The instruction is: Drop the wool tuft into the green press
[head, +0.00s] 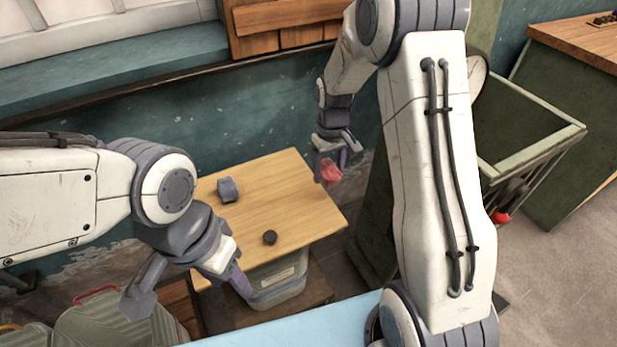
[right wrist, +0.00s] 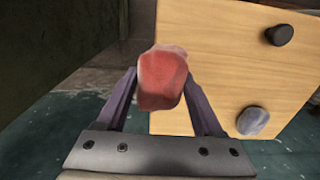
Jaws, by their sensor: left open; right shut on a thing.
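A rough red lump, apparently the wool tuft (head: 329,172), hangs over the right edge of the wooden board. My right gripper (head: 331,158) is shut on it. In the right wrist view the tuft (right wrist: 162,80) sits between the fingers of my right gripper (right wrist: 163,92). An open-topped green bin with a pale rim, apparently the green press (head: 538,156), stands to the right, partly hidden by my right arm. The tuft is apart from it, to its left. My left gripper (head: 190,292) is open and empty near the front of the board.
A wooden board (head: 310,215) holds a grey-blue lump (head: 228,189) and a small dark knob-like thing (head: 270,237). A striped bag (head: 120,325) lies at front left. A green cabinet (head: 575,150) stands far right.

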